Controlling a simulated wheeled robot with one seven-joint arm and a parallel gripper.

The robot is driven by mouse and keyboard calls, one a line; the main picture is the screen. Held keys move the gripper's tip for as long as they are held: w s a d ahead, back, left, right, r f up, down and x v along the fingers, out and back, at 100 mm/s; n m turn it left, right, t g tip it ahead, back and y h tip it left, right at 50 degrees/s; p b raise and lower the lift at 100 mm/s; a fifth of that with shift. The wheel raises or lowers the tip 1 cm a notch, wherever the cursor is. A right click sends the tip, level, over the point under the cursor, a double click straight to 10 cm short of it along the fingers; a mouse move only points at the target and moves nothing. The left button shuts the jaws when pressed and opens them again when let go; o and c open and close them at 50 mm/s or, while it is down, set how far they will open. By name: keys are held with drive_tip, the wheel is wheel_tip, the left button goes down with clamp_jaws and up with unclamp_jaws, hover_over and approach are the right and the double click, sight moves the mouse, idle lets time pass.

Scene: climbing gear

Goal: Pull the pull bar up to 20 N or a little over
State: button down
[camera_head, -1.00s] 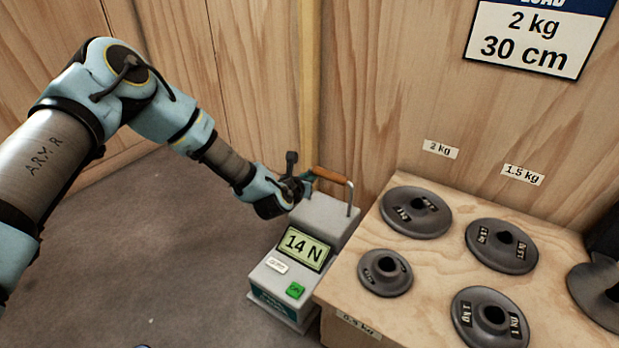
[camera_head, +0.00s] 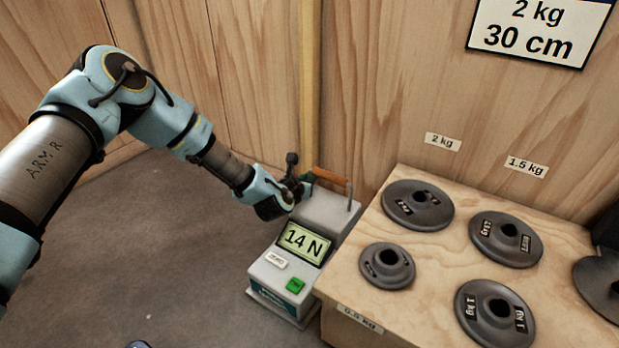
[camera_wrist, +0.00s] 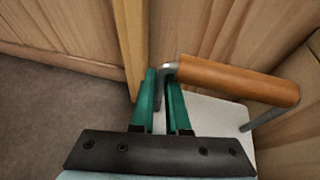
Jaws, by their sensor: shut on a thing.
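The pull bar (camera_head: 331,176) has an orange-brown grip and metal legs, and stands on top of a pale grey force gauge box (camera_head: 328,211). The box's display (camera_head: 305,243) reads 14 N. My gripper (camera_head: 304,184) is at the left end of the bar. In the wrist view my gripper's green fingers (camera_wrist: 161,94) are shut around the metal leg at the bar's left end, beside the orange grip (camera_wrist: 235,80). The lower part of that leg is hidden between the fingers.
A wooden bench (camera_head: 350,285) with several dark weight discs stands close on the right. A wooden wall is behind. Grey floor (camera_head: 170,250) is free on the left.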

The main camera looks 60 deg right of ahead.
drive_tip(key=c, duration=0.8)
unclamp_jaws()
drive_tip(key=shift+c, duration=0.2)
drive_tip(key=p+v, duration=0.4)
drive_tip(key=v, duration=0.6)
drive_tip(key=shift+a+r, duration=0.2)
drive_tip(key=shift+a, duration=0.15)
